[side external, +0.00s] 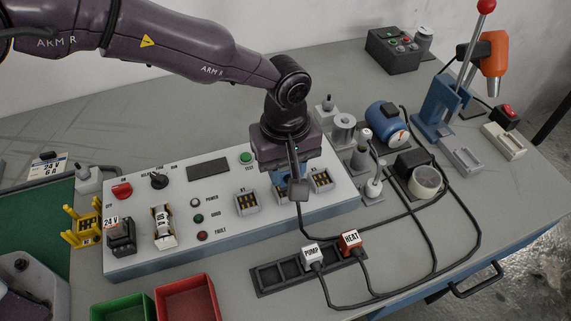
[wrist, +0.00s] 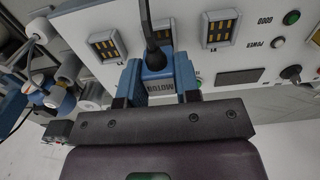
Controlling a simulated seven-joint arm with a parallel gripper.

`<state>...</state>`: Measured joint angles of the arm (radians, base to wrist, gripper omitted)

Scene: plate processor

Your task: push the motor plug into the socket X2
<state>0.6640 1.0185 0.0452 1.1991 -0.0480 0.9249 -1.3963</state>
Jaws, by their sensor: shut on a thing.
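The blue motor plug (wrist: 158,84), marked MOTOR, is between the two fingers of my gripper (wrist: 158,70) in the wrist view, with its black cable rising from it. My gripper (side external: 281,175) is shut on the plug, over the middle of the white panel (side external: 345,205). Socket X2 (side external: 283,194) is the middle one of three and is mostly hidden under my gripper and the plug. The plug looks lined up over X2, but I cannot tell whether it touches or is partly in.
Open sockets flank it, the left one (side external: 246,203) and the right one (side external: 320,180). The PUMP plug (side external: 311,254) and HEAT plug (side external: 350,243) stand in a dark holder (side external: 270,279) in front. Cables loop across the bench at right. Green (side external: 122,310) and red (side external: 187,300) bins stand front left.

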